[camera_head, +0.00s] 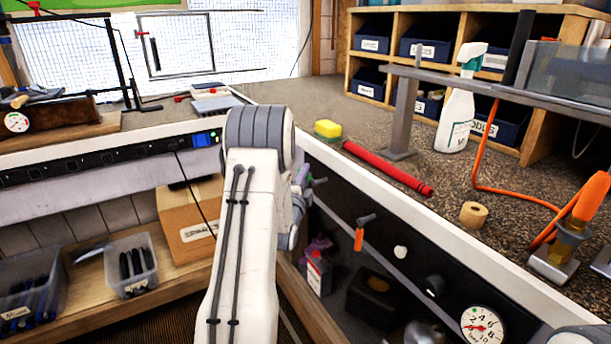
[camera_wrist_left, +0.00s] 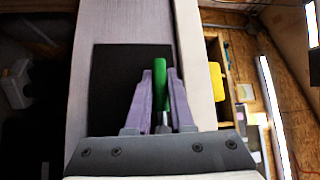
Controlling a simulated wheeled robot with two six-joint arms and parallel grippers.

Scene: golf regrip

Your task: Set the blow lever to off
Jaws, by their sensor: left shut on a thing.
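My left gripper (camera_wrist_left: 160,80) has its two purple fingers closed around a green lever handle (camera_wrist_left: 160,84) in the left wrist view. The handle's green end stands up between the fingertips. An orange-handled lever (camera_head: 359,239) hangs down on the same panel. No label shows which lever is the blow lever, and its setting cannot be read. My right gripper is not in view.
The panel also carries a white knob (camera_head: 400,252), a black knob (camera_head: 433,285) and a pressure gauge (camera_head: 482,325). On the bench above lie a red grip (camera_head: 388,168), a yellow sponge (camera_head: 327,129), a tape roll (camera_head: 473,214) and a spray bottle (camera_head: 457,115).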

